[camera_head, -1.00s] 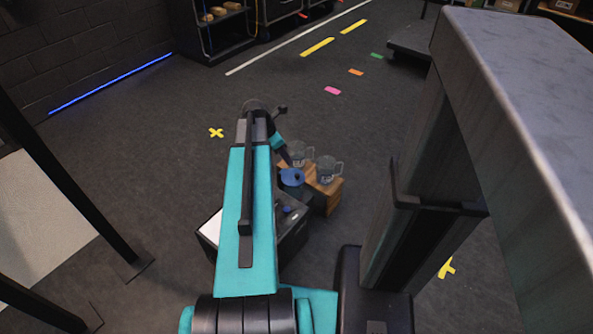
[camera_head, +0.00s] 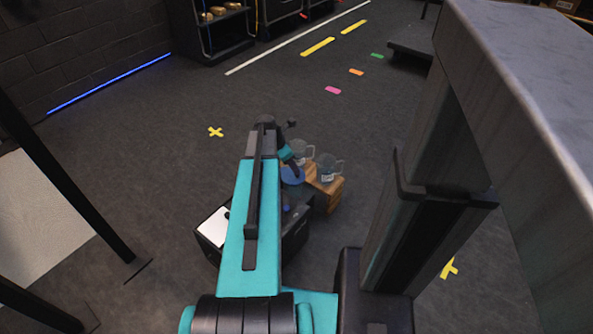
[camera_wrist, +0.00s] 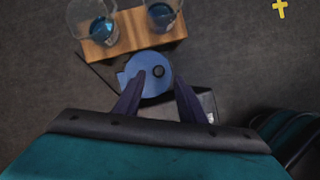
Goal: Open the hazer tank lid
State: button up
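The blue round lid (camera_wrist: 148,66) with a dark knob lies beyond my fingertips in the wrist view. In the head view the blue lid (camera_head: 292,176) shows beside my forearm. The dark hazer box (camera_head: 296,236) with a white panel on its left is partly hidden under my arm; its edge shows in the wrist view (camera_wrist: 208,102). My gripper (camera_wrist: 160,88) is open and empty, its two dark fingers apart on the near side of the lid. I cannot tell whether a fingertip touches the lid. In the head view my fingers are hard to make out.
A wooden crate (camera_head: 328,190) stands just past the lid. A grey post and slab (camera_head: 520,90) rise at the right.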

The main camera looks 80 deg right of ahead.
aim_at(292, 173)
jog(key=shift+b+x, duration=0.5)
jog(key=shift+x, duration=2)
